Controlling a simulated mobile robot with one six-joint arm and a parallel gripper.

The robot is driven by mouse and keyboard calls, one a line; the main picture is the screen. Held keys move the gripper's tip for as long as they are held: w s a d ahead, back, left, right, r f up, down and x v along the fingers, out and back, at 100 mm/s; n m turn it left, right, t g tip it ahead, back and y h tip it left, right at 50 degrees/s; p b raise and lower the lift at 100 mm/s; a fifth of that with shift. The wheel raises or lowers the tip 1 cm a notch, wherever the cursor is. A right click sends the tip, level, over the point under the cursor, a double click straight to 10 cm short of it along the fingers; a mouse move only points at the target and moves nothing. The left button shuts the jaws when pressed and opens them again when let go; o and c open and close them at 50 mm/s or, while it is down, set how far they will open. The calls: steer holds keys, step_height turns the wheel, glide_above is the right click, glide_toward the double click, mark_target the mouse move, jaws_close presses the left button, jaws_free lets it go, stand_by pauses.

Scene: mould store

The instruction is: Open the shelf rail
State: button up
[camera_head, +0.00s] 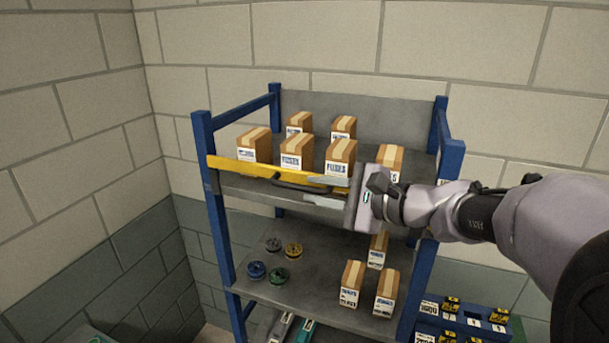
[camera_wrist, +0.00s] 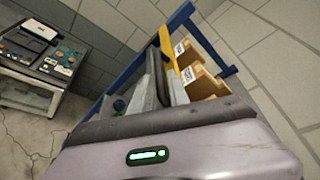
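The shelf rail (camera_head: 235,164) is a yellow bar across the front of the upper shelf, with a dark curved handle (camera_head: 290,185) on its front. The rail also shows in the wrist view (camera_wrist: 167,40), running away from my gripper. My gripper (camera_head: 325,191) comes in from the right at the handle. Its two pale fingers are apart, one above and one below the handle's right end in the head view. In the wrist view the dark handle (camera_wrist: 158,72) lies between the fingers (camera_wrist: 163,85). I cannot tell whether either finger touches it.
Several cartons (camera_head: 297,152) stand on the upper shelf behind the rail. The lower shelf (camera_head: 318,285) holds small round parts (camera_head: 279,276) and cartons (camera_head: 351,284). Blue posts (camera_head: 216,215) frame the rack.

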mark_target(309, 189)
steer(key=x, duration=0.4)
steer(key=shift+a+p, duration=0.1)
steer(key=shift+p, duration=0.3)
jaws_close()
stand_by(1.0)
